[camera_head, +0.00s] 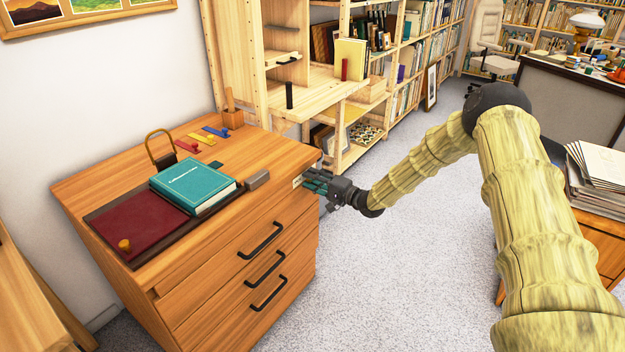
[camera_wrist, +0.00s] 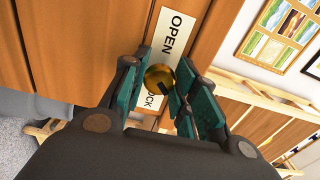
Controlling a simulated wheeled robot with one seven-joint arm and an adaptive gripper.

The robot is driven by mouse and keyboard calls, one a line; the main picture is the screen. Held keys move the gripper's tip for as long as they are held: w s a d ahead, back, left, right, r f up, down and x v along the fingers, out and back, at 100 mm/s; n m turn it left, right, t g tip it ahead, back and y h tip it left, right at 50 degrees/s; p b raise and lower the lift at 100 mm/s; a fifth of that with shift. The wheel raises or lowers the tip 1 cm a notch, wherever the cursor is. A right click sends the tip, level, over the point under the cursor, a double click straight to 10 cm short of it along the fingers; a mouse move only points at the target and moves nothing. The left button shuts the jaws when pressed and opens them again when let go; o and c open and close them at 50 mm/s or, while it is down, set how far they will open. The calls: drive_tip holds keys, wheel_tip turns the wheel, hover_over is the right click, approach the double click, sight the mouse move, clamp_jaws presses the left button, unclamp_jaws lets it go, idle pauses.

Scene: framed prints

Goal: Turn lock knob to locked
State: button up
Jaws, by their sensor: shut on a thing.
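The lock knob (camera_wrist: 160,77) is a round brass knob with a dark slot, in the wrist view. It sits on a white label plate (camera_wrist: 173,32) that reads "OPEN" at one end and a partly covered word ending in "OCK" at the other. My gripper (camera_wrist: 157,88) has its teal-padded fingers on both sides of the knob, shut on it. In the head view my gripper (camera_head: 318,183) is at the right side of the wooden drawer cabinet (camera_head: 215,262), near its top. The knob is hidden there behind the fingers.
A teal book (camera_head: 193,184), a dark red board (camera_head: 138,222) and a padlock (camera_head: 160,150) are on the cabinet top. Wooden shelves (camera_head: 300,95) stand behind. A side table with papers (camera_head: 600,180) is at the right. The carpet (camera_head: 400,260) between is clear.

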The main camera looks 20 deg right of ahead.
drive_tip(key=shift+f, duration=0.1)
idle(0.4)
drive_tip(key=o, duration=1)
drive_tip(key=shift+s+d, duration=0.1)
drive_tip(key=shift+d, duration=0.05)
drive_tip(key=v, duration=1.1)
drive_tip(key=shift+s+d, duration=0.25)
drive_tip(key=shift+s, duration=0.1)
